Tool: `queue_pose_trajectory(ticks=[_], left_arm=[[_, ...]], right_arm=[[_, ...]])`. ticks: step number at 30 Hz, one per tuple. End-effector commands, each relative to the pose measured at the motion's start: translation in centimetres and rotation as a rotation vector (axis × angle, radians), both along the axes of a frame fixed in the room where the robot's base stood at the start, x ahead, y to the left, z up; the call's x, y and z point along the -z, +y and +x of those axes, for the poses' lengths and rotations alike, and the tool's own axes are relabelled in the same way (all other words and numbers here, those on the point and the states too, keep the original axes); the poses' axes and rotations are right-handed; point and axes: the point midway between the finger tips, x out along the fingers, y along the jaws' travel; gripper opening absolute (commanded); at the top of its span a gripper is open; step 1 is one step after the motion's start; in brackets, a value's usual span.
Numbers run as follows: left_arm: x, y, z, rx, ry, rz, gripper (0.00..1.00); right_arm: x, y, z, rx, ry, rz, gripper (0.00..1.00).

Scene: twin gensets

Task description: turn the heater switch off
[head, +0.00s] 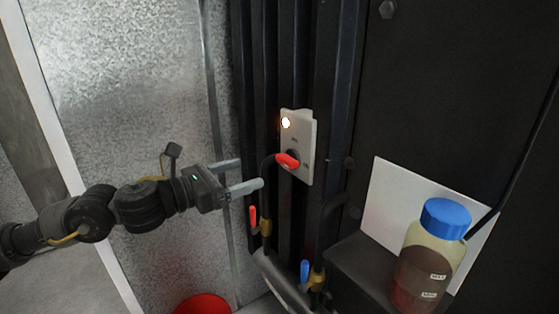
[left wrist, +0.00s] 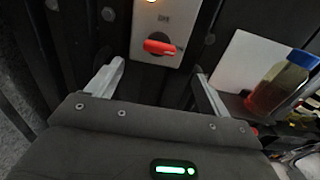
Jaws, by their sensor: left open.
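The heater switch is a red rotary knob (head: 288,160) on a pale wall plate (head: 304,133) fixed to dark ribbed panelling. A small lamp (head: 286,122) at the top of the plate glows. In the left wrist view the red knob (left wrist: 159,47) lies roughly crosswise, on a dark round base, ahead of my fingers. My left gripper (head: 252,175) is open and empty, its two pale fingers pointing at the panel just left of the knob. In the left wrist view the fingers (left wrist: 160,85) stand wide apart, with the knob beyond and between them, apparently untouched. My right gripper is out of view.
Below the plate are a red-handled valve (head: 253,216) and a blue-handled valve (head: 304,271) on pipework. A blue-capped bottle of dark liquid (head: 429,255) stands on a shelf at the right, before a white sheet (head: 385,200). A red round object (head: 203,304) is at the bottom.

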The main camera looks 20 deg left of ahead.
Motion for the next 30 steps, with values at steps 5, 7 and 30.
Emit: queue_pose_trajectory(ticks=[5,7,30], left_arm=[[-0.3,-0.8,1.1,0.001,0.002,-0.006,0.8],[-0.3,-1.6,1.9,0.001,0.003,-0.007,0.8],[0.0,-6.9,8.5,-0.002,0.003,-0.005,0.8]], right_arm=[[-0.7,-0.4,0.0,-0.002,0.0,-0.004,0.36],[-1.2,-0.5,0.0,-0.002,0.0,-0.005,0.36],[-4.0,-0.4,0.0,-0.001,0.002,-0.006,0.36]])
